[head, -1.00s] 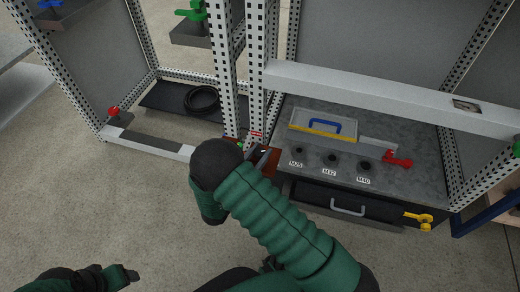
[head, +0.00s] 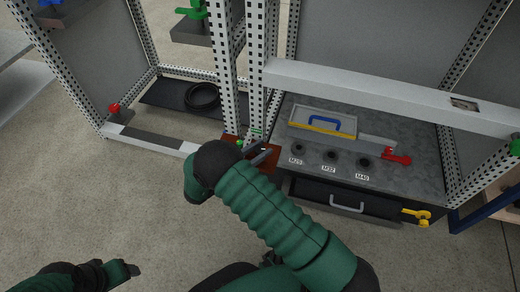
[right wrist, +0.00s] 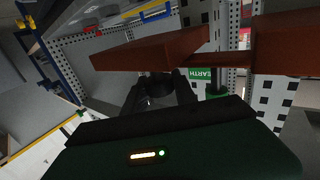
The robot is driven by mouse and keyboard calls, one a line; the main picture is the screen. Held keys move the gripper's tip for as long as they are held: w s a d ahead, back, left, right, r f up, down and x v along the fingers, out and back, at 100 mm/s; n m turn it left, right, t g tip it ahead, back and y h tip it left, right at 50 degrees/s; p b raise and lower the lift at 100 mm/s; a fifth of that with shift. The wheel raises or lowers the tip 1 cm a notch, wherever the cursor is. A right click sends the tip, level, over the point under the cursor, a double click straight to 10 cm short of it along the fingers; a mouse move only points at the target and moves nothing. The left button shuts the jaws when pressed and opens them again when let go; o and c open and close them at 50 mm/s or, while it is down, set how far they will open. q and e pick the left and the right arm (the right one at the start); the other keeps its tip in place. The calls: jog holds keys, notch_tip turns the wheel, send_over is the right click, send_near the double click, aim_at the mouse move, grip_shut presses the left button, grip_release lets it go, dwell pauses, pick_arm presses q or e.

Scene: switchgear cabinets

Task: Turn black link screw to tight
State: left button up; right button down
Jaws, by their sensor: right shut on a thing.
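The black link screw (right wrist: 157,86) shows in the right wrist view as a dark round knob below a red-brown bar (right wrist: 150,52). My right gripper (right wrist: 160,95) has a finger on each side of it and is shut on it. In the head view my right gripper (head: 262,155) is at the red-brown piece at the foot of the middle posts, and the screw is hidden there. A green EARTH label (right wrist: 203,73) is close beside the screw. My left gripper (head: 132,271) is low at the left, away from the cabinets, and its jaws are unclear.
Perforated posts (head: 256,80) rise just behind the right gripper. To the right is a grey bench (head: 410,180) with holes marked M25, M32 and M40, and a blue-handled case (head: 322,122). A black coil (head: 203,96) lies in the left bay. Floor at the left is clear.

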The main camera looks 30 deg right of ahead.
jog(key=c, duration=1)
grip_release()
jog(key=shift+w, duration=0.1)
jog(key=shift+a, duration=0.1)
jog(key=s+a+b, duration=0.1)
jog(key=s+a, duration=0.1)
jog(key=a, duration=1.4)
jog(key=shift+a+b, duration=0.35)
jog(key=shift+b, duration=0.05)
